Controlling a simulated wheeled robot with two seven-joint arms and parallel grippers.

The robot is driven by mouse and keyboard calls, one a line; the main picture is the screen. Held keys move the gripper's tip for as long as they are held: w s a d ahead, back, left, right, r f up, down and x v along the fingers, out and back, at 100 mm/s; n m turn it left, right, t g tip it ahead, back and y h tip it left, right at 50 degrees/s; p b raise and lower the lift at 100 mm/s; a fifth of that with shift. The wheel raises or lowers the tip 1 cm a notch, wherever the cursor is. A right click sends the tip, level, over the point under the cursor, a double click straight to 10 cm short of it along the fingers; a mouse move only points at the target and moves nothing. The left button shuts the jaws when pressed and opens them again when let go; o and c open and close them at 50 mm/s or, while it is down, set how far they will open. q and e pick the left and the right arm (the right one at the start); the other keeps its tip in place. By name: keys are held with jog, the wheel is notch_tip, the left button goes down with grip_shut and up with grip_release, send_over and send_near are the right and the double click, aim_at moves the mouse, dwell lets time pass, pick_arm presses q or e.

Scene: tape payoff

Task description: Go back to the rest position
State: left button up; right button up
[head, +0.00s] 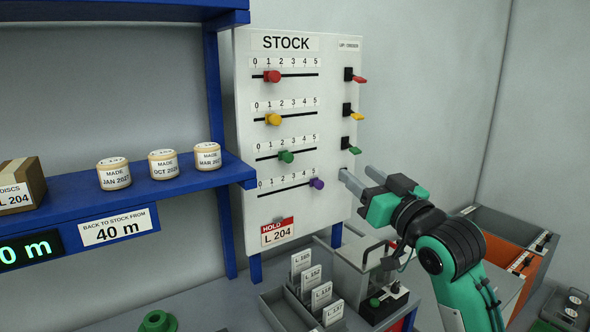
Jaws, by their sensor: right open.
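My right gripper (355,172) is open, with its two grey fingers apart and nothing between them. It is raised at the lower right edge of the white STOCK board (244,215), and its fingertips overlap the board's edge in the head view. I cannot tell whether they touch it. My green and black right arm comes up from the lower right. My left gripper is out of view. The board has a red knob (273,76), a yellow knob (273,119), a green knob (286,156) and a purple knob (316,183), the last near 5.
Red (360,79), yellow (358,115) and green (354,150) tabs stick out at the board's right. A blue shelf (70,197) holds three rolls and a carton. Bins (530,268) stand at right.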

jog(key=s+d+f+m+g+h, duration=0.1)
jog(key=s+d+f+g+h, duration=0.15)
jog(key=f, duration=0.85)
jog(key=s+d+f+m+g+h, duration=0.15)
jog(key=s+f, duration=0.25)
jog(key=f, duration=0.7)
jog(key=s+d+f+g+h, duration=0.1)
jog(key=s+f+g+h, duration=0.15)
jog(key=f, duration=0.85)
jog(key=s+d+f+g+h, duration=0.1)
jog(key=s+d+f+g, duration=0.15)
jog(key=s+f, duration=0.5)
jog(key=s+d+f+g+h, duration=0.1)
jog(key=s+f+g, duration=0.25)
jog(key=s, duration=0.65)
jog(key=s+d+f+g+h, duration=0.1)
jog(key=s+d+f+g, duration=0.1)
jog(key=s+f, duration=0.5)
notch_tip(320, 180, down, 32)
jog(key=s+g, duration=0.1)
jog(key=s, duration=0.2)
jog(key=s+d+f+g, duration=0.1)
jog(key=s+d+f, duration=0.2)
jog(key=s+f, duration=1.4)
jog(key=shift+s+f, duration=0.35)
jog(key=shift+s, duration=0.2)
